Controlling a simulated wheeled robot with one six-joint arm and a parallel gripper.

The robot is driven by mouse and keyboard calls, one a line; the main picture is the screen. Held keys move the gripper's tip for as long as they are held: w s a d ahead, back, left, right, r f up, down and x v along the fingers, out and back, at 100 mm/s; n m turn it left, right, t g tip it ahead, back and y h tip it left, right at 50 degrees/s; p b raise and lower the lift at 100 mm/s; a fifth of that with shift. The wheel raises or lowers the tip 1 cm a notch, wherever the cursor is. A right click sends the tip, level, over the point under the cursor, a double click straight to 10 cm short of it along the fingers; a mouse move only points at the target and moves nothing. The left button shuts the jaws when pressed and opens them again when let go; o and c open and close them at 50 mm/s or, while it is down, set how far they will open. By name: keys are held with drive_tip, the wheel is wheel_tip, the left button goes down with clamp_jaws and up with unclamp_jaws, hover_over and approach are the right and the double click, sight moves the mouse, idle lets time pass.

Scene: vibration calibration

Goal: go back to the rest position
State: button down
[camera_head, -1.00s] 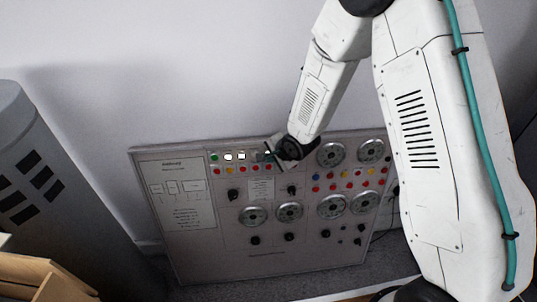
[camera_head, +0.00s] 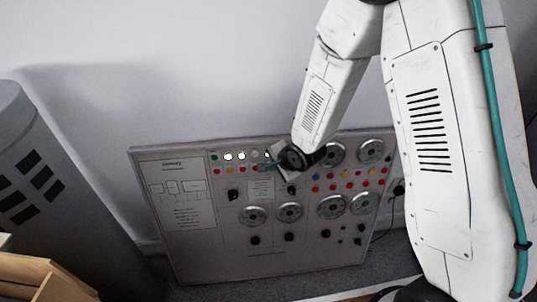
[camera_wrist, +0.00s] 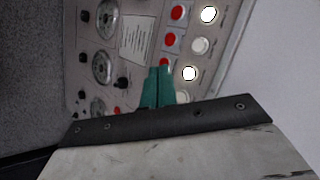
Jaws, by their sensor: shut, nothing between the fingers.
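The control panel (camera_head: 195,245) leans at the wall, with rows of small lamps, red and yellow buttons, black knobs and round dials. Two lamps glow white in its upper row (camera_head: 235,156). My gripper (camera_head: 268,166) is in front of the panel's upper middle, near the button rows, and its wrist hides part of the panel. In the wrist view the teal fingers of my gripper (camera_wrist: 158,86) are together with nothing between them. The panel (camera_wrist: 226,35) shows behind them, with lit white lamps (camera_wrist: 189,73) and red buttons (camera_wrist: 172,39). I cannot tell whether the fingertips touch the panel.
A grey cabinet (camera_head: 75,200) with dark slots stands at the left. A wooden box (camera_head: 45,280) is at the lower left corner. A cable (camera_head: 385,233) hangs at the panel's right side. The wall (camera_head: 180,70) above the panel is bare.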

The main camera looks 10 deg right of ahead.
idle(0.4)
drive_tip(key=s+d+r+n+g+h, duration=0.25)
drive_tip(key=s+d+n+g, duration=0.25)
drive_tip(key=s+d+n, duration=0.3)
drive_tip(key=s+d+r+n, duration=0.2)
drive_tip(key=s+d+r, duration=0.1)
drive_tip(key=s+r, duration=0.9)
drive_tip(key=s+d+r+n, duration=0.1)
drive_tip(key=s+d+r, duration=0.3)
drive_tip(key=s+r, duration=0.8)
wheel_tip(320, 180, up, 4)
drive_tip(key=shift+s+d+n+g+h, duration=0.2)
drive_tip(key=shift+s+n+g+h, duration=0.1)
drive_tip(key=shift+s+n+h, duration=0.15)
